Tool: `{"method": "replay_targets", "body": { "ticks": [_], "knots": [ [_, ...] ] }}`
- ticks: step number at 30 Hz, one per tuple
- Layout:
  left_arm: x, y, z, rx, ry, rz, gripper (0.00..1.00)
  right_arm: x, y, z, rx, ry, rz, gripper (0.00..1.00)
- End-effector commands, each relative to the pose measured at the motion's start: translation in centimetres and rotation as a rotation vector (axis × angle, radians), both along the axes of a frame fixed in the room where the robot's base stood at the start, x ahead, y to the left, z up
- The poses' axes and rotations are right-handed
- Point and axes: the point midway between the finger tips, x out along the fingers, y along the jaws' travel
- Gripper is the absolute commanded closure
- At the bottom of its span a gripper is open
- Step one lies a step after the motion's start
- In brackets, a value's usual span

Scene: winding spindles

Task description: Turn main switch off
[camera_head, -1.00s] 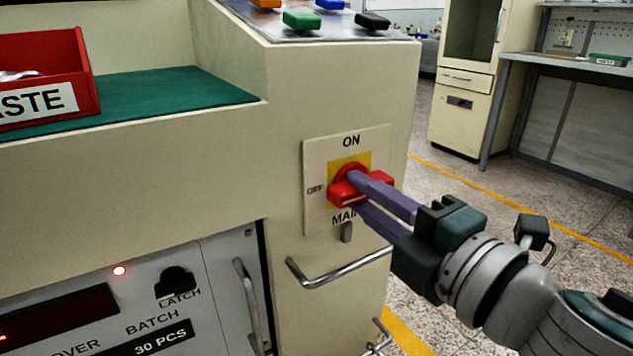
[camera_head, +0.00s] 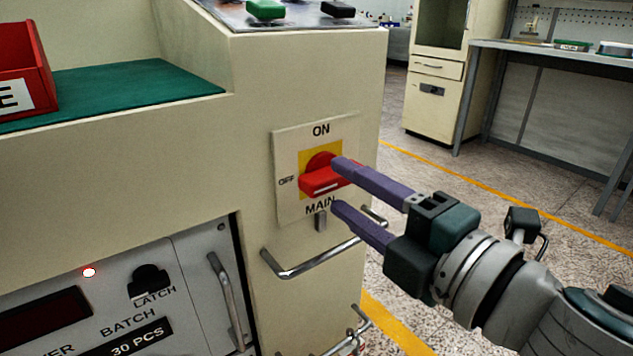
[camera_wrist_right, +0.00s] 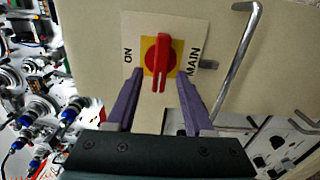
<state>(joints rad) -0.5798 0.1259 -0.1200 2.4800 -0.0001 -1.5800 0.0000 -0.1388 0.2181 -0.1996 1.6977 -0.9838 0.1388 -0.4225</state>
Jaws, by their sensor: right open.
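The main switch is a red knob (camera_head: 322,181) on a yellow square, on a pale plate (camera_head: 288,205) on the machine's front. ON is printed above it, OFF to its left and MAIN below. Its bar lies level in the head view, along the line to OFF. In the right wrist view the knob (camera_wrist_right: 162,66) stands between the fingers, its bar running up and down the picture. My right gripper (camera_head: 337,185) is open, its fingers apart above and below the bar, with gaps on both sides in the wrist view. My left gripper is out of view.
A bent metal handle (camera_head: 310,265) sticks out just below the switch plate, close to the lower finger. A red bin (camera_head: 35,65) stands on the green surface at left. Buttons sit on the panel above. Floor to the right is clear.

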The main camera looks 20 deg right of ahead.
Motion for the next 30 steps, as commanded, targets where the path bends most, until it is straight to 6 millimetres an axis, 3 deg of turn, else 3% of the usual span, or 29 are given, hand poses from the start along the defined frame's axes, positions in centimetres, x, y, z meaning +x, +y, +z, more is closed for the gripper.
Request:
{"method": "replay_targets", "body": {
  "ticks": [6,12,30],
  "knots": [
    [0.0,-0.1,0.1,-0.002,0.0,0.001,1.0,-4.1,-1.5,-0.1,0.001,0.005,-0.002,0.47],
    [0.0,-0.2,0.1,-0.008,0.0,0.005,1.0,-6.5,-2.4,-0.1,0.001,0.003,-0.002,0.47],
    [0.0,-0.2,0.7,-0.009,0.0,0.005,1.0,-7.0,-2.9,0.7,0.013,0.006,-0.017,0.47]
  ]
}}
